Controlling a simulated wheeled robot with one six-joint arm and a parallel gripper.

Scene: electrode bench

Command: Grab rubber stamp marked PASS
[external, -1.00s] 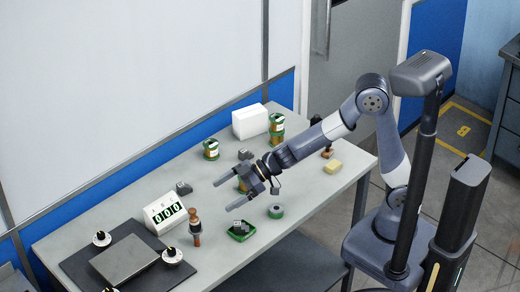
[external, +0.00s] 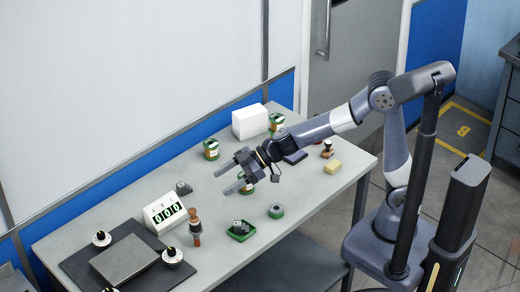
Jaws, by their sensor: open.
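A small stamp-like object with a dark brown knob (external: 327,148) stands on the right part of the table, behind the yellow block. It may be the rubber stamp, but no PASS marking can be read at this size. My gripper (external: 222,183) is open and empty above the middle of the table, fingers pointing left. It is well to the left of the stamp-like object and apart from it. A taller brown turned-wood object (external: 195,226) stands at the front left, beside the counter display; I cannot tell what it is.
Other cans (external: 211,149) and a white block (external: 250,122) stand behind.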

